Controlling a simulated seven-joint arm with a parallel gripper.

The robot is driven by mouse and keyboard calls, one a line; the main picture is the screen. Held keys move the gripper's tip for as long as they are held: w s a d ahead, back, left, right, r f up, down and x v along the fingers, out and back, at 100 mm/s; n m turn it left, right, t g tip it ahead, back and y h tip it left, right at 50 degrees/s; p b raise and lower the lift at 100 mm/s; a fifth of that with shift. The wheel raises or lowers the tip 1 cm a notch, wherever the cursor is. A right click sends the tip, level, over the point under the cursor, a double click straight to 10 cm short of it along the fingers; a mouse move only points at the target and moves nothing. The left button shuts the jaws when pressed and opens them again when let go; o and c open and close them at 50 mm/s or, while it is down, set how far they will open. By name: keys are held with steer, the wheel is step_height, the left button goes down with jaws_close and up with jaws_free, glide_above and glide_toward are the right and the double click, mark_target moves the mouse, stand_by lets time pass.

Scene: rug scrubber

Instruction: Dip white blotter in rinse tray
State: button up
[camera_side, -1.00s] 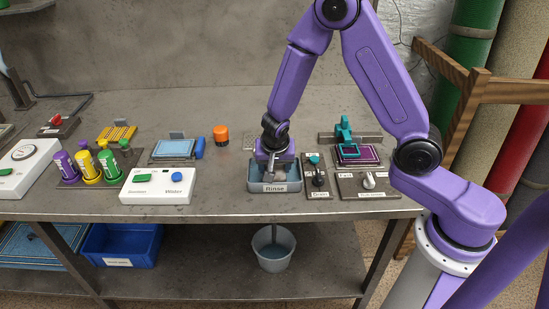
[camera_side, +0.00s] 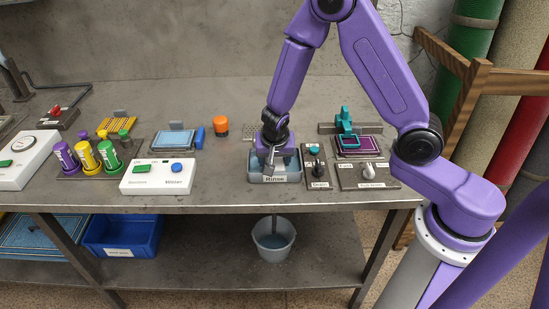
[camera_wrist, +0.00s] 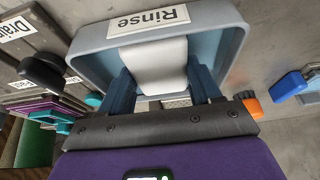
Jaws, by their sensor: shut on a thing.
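The rinse tray (camera_side: 293,178) is a blue-grey open tub with a "Rinse" label, on the bench top. My gripper (camera_side: 271,166) points down into its opening in the side view. In the wrist view my gripper (camera_wrist: 164,86) has its two dark blue fingers on either side of the white blotter (camera_wrist: 154,62), shut on it. The blotter lies within the tray's outline (camera_wrist: 84,58), close to the labelled wall. I cannot tell whether it touches the tray floor or any water. In the side view the blotter is mostly hidden by the gripper.
A drain lever panel (camera_side: 318,178) stands just right of the tray, with a purple frame and teal clamp (camera_side: 347,127) beyond. An orange-capped item (camera_side: 221,127) stands behind left. A white button box (camera_side: 158,178) is to the left. A bucket (camera_side: 273,240) sits below.

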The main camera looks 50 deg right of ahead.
steer(key=shift+f, duration=0.5)
stand_by(0.3)
stand_by(1.0)
steer(key=shift+r, duration=2.75)
steer(key=shift+r, duration=0.1)
steer(key=shift+r, duration=1.4)
